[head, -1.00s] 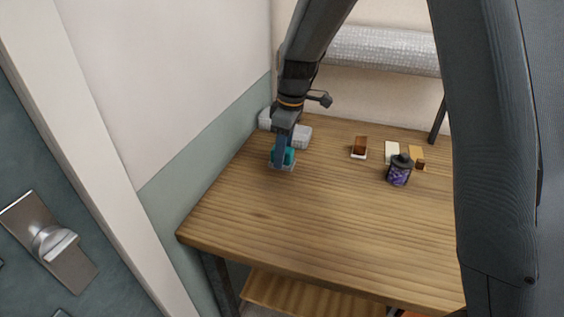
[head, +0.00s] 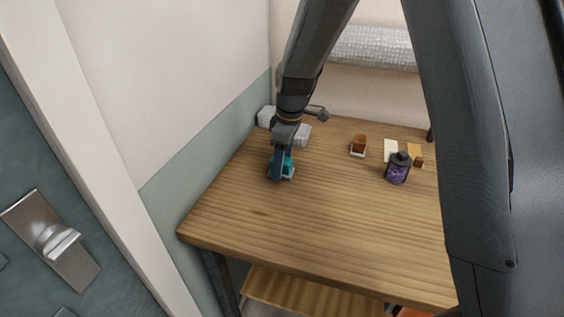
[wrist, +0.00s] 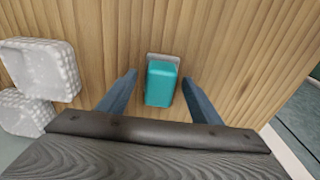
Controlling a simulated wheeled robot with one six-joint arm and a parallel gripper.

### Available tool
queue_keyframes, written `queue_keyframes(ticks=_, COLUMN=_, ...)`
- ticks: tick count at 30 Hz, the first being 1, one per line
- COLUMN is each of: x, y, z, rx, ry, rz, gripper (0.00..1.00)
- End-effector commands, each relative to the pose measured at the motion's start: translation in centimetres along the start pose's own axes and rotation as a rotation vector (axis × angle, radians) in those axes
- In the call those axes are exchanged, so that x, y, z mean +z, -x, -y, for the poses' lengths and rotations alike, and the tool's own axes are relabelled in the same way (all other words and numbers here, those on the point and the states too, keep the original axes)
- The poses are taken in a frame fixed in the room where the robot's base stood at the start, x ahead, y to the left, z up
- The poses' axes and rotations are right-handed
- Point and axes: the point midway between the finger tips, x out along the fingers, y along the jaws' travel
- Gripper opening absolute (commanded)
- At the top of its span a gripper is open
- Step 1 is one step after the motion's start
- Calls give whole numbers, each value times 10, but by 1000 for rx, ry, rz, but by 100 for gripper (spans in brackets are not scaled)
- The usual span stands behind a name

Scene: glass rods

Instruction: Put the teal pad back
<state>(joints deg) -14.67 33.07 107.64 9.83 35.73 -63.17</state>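The teal pad (head: 287,162) is a small block on the table's left side, and it also shows in the wrist view (wrist: 161,85). It rests on or over a small pale plate (wrist: 163,57), whose edge shows past the pad's far end. My gripper (head: 279,178) is low at the pad, pointing down. In the wrist view my gripper (wrist: 160,77) is open, with one finger on each side of the pad and a gap on both sides. In the head view a finger hides part of the pad.
Pale textured blocks (head: 300,134) stand behind my gripper near the wall. A brown block (head: 358,144) on a white base, a white piece (head: 391,150), a tan piece (head: 415,152) and a dark-lidded purple jar (head: 397,170) stand to the right. The table's (head: 300,235) front is clear.

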Motion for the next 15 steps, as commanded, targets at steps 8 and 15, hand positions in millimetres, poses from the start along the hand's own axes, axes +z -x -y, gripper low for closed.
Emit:
queue_keyframes(ticks=8, x=-1, y=8, z=-1, rx=1, ry=0, rz=-1, gripper=59)
queue_keyframes(ticks=15, x=-1, y=50, z=-2, rx=5, ry=0, rz=-3, gripper=59)
